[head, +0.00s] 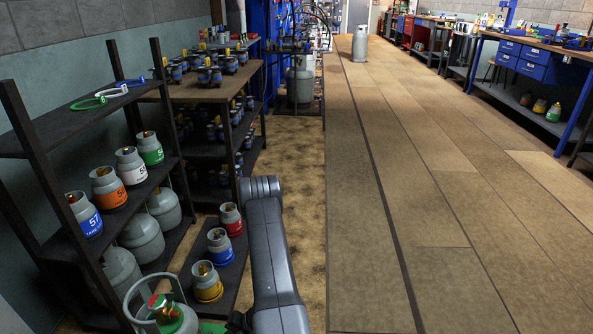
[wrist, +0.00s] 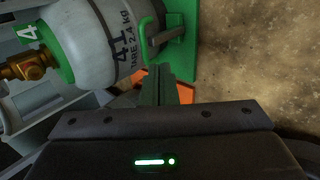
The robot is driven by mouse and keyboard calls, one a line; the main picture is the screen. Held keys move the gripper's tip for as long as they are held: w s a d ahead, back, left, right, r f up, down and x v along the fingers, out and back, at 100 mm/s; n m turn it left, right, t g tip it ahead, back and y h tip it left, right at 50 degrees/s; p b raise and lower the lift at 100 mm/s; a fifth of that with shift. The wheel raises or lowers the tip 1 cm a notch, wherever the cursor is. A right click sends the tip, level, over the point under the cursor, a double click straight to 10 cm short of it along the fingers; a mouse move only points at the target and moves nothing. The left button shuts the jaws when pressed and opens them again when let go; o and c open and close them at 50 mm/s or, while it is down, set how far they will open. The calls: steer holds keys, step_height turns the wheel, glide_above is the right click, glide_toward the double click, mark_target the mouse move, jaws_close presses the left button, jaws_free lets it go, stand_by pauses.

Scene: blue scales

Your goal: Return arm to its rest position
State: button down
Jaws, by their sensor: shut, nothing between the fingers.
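My gripper (wrist: 158,80) is shut and empty in the wrist view, its fingers pressed together. Just beyond the fingers is a grey gas cylinder (wrist: 98,42) with a green band, a brass valve and black "41" and "TARE 2.4 KG" markings. I cannot tell whether the fingertips touch anything. My arm (head: 270,260) runs down the lower middle of the head view, where the fingers cannot be made out. A grey cylinder (head: 176,320) with a green and red top stands left of the arm's lower end.
A dark shelf (head: 58,145) holds several cylinders and coloured rings at left. Small red, blue and yellow-banded cylinders (head: 221,248) stand on a low shelf close beside my arm. A green plate (wrist: 185,60) lies by the fingers.

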steer(key=x, duration=0.7)
steer(key=shift+a+r, duration=0.35)
steer(key=shift+a, duration=0.05)
steer(key=shift+w+a+b, duration=0.1)
steer(key=shift+b, duration=0.25)
